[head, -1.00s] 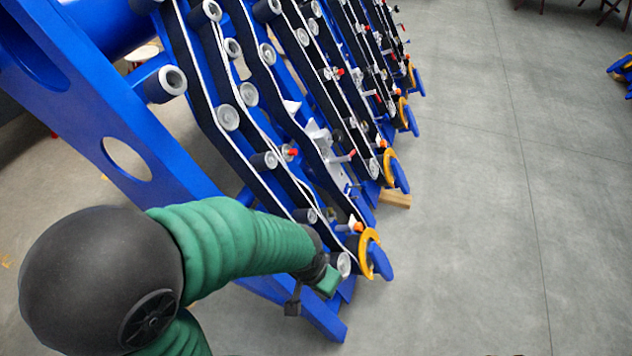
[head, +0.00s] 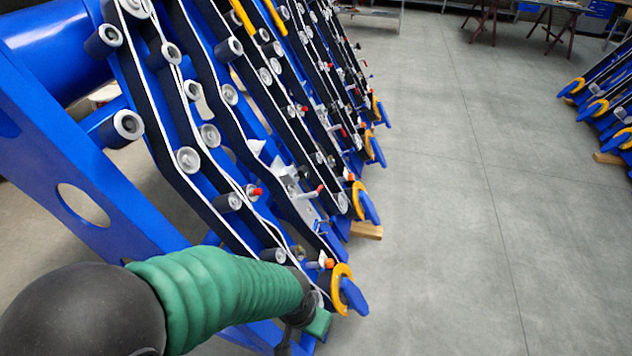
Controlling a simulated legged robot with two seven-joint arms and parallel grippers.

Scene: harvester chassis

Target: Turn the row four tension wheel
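Yellow rings with blue parts sit at the lower ends of the belt rows of the blue chassis. The nearest yellow ring (head: 342,289) has a blue part (head: 354,296) on its right side. A second yellow ring (head: 357,200) sits farther back, with more beyond it. I cannot tell which one is row four's tension wheel. My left arm reaches in from the lower left, and my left gripper (head: 302,332) is at the lower end of the nearest row, left of and below the nearest ring. Its fingers are partly hidden and small, and I see no clear contact. My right gripper is out of view.
The blue chassis frame (head: 40,130) with belts and grey rollers (head: 188,160) fills the left. A wooden block (head: 366,231) lies on the floor beside it. Grey floor (head: 450,220) is clear in the middle. Another blue-and-yellow unit (head: 605,105) stands at right; tables are at the back.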

